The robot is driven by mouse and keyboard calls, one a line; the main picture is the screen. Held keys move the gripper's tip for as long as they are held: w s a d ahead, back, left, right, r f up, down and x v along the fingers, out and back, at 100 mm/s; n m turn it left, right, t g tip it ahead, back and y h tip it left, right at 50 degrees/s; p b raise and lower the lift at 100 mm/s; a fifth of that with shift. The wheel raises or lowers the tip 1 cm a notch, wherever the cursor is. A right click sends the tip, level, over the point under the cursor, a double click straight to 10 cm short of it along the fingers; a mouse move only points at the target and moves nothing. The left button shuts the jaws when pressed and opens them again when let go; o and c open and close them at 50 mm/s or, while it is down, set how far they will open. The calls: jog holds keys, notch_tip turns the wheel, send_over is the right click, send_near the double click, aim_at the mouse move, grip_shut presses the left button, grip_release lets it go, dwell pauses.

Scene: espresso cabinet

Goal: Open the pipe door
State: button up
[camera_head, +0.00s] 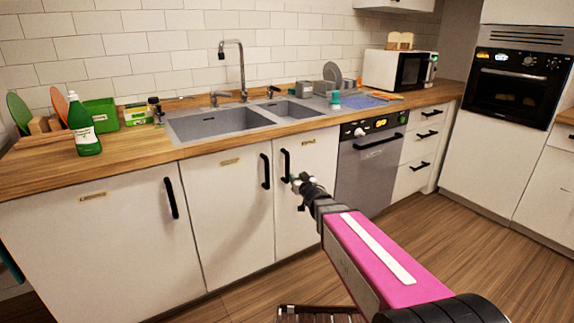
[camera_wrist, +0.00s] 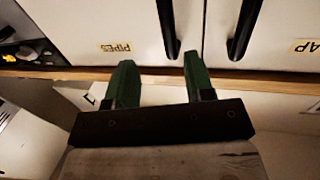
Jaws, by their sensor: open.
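The pipe door (camera_head: 318,165) is the white cabinet door under the right part of the sink. It looks shut. Its label (camera_wrist: 115,48) reads PIPES upside down in the wrist view. Its black vertical handle (camera_head: 285,165) is on the door's left side in the head view; it also shows in the wrist view (camera_wrist: 167,22). My gripper (camera_head: 297,180) is in front of this door, close to the handle. In the wrist view its green fingers (camera_wrist: 159,62) are apart, with the handle's end appearing between them, nearer the right finger. Contact cannot be told.
The neighbouring door (camera_head: 220,210) has its own black handle (camera_head: 265,171) close by. The wooden counter (camera_head: 130,152) with the sink (camera_head: 222,121) runs above. A dishwasher (camera_head: 365,165) stands to the right. The floor (camera_head: 430,225) at right is clear.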

aim_at(288, 167)
jog(key=shift+y, duration=0.3)
jog(key=x, duration=1.1)
jog(key=shift+a+r, duration=0.35)
grip_shut()
